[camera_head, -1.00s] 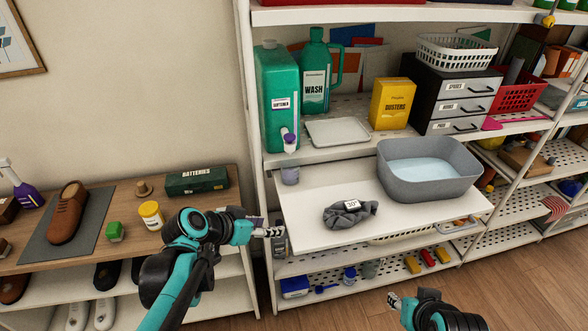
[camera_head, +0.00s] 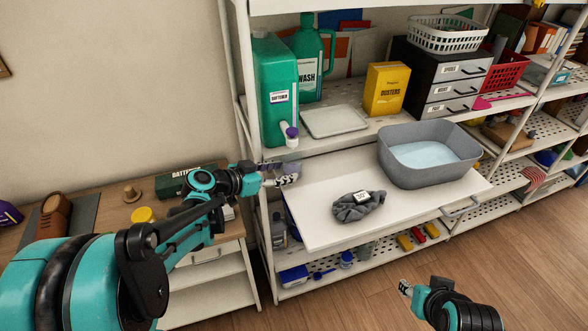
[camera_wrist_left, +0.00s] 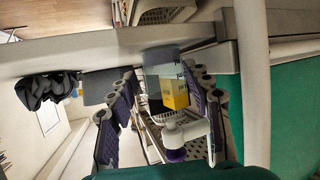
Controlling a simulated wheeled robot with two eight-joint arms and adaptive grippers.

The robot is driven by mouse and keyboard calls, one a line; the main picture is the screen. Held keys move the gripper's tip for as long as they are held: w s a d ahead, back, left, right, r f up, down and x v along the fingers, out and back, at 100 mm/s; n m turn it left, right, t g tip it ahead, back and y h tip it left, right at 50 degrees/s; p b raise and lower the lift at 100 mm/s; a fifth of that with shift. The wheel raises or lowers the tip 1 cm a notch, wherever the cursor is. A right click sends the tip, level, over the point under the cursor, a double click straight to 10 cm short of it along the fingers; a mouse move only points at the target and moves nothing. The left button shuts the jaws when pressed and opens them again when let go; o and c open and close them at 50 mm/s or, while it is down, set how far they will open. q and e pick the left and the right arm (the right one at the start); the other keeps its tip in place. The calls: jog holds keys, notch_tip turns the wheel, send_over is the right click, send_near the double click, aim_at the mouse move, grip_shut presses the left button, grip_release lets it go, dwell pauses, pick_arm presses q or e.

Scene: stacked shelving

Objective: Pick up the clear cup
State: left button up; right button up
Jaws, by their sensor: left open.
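The clear cup (camera_head: 274,167) stands on the left end of the white pull-out board (camera_head: 320,222), below the spigot (camera_head: 291,138) of the green softener jug (camera_head: 276,85). My left gripper (camera_head: 288,180) reaches in from the left in front of it and partly hides it. In the left wrist view, which looks upside down, the see-through cup (camera_wrist_left: 164,62) shows between the two open fingers of the left gripper (camera_wrist_left: 163,98). I cannot tell whether they touch it. My right gripper (camera_head: 405,288) is low at the front right, away from the cup; its opening is unclear.
A grey cloth (camera_head: 358,207) lies on the board, and a grey basin of water (camera_head: 428,165) stands at its right. A white tray (camera_head: 335,121) and a yellow dusters box (camera_head: 386,90) sit on the shelf above. A shelf post (camera_head: 252,130) is close to the left arm.

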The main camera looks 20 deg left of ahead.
aim_at(285, 169)
pick_arm(q)
jog(key=b+x, duration=0.1)
jog(key=x, duration=0.3)
jog(key=shift+a, duration=0.15)
jog(key=shift+w, duration=0.15)
jog(key=shift+c, duration=0.3)
jog(key=c, duration=0.8)
jog(key=shift+c, duration=0.2)
jog(key=shift+r, duration=0.15)
jog(key=shift+r+p, duration=0.85)
jog(key=shift+r, duration=0.95)
jog(key=s+a+p, duration=0.2)
jog(key=s+a, duration=0.8)
jog(key=s, duration=0.5)
jog(key=shift+f, duration=0.2)
